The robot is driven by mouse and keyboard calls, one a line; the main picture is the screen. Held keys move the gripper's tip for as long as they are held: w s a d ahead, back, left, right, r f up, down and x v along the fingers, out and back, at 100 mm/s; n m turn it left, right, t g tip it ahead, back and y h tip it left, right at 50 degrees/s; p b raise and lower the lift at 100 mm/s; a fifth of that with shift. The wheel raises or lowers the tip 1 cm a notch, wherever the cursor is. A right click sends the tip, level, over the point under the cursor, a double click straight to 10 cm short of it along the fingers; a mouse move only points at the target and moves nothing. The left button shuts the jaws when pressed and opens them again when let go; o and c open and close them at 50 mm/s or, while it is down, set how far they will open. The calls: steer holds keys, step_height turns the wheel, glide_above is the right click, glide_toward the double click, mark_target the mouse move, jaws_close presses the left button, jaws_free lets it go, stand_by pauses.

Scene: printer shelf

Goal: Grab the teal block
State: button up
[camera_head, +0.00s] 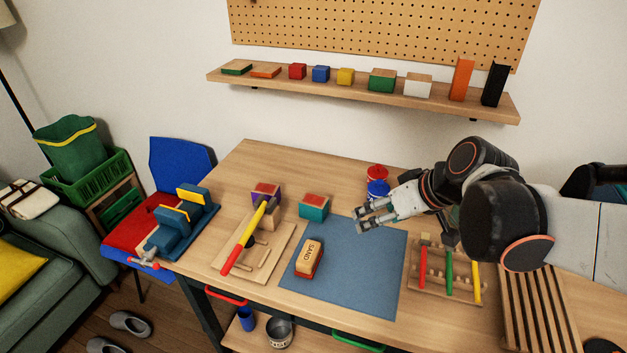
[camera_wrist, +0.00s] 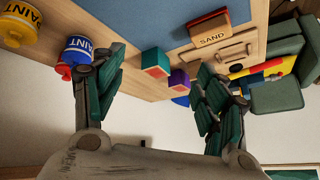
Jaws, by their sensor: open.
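The teal block (camera_head: 314,211) has a red and wood-coloured top and stands on the wooden workbench, just beyond the blue-grey mat's far left corner. It also shows in the wrist view (camera_wrist: 155,70), between my two fingers and some way beyond them. My gripper (camera_head: 360,220) is open and empty, above the mat's far side, to the right of the teal block and apart from it. Its fingers point left, toward the block. Nothing hides the block in the head view.
A sanding block (camera_head: 308,258) lies on the mat (camera_head: 360,270). Paint cans (camera_head: 377,188) stand behind my gripper. The bench between gripper and teal block looks clear.

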steer(key=w+a+f+n+y+p, duration=0.1)
steer(key=w+a+f+n+y, duration=0.15)
steer(key=w, duration=0.55)
steer(key=n+y+p, duration=0.2)
steer(key=n+y, duration=0.3)
steer(key=n, duration=0.1)
glide_toward(311, 203)
steer(key=shift+y, duration=0.25)
steer(key=w+a+f+b, duration=0.2)
steer(key=w+a+f, duration=0.1)
steer(key=shift+w+a+f, duration=0.1)
steer(key=shift+w+f, duration=0.05)
steer(key=shift+b+x, duration=1.4)
steer(key=shift+x, duration=1.55)
steer(key=c, duration=1.2)
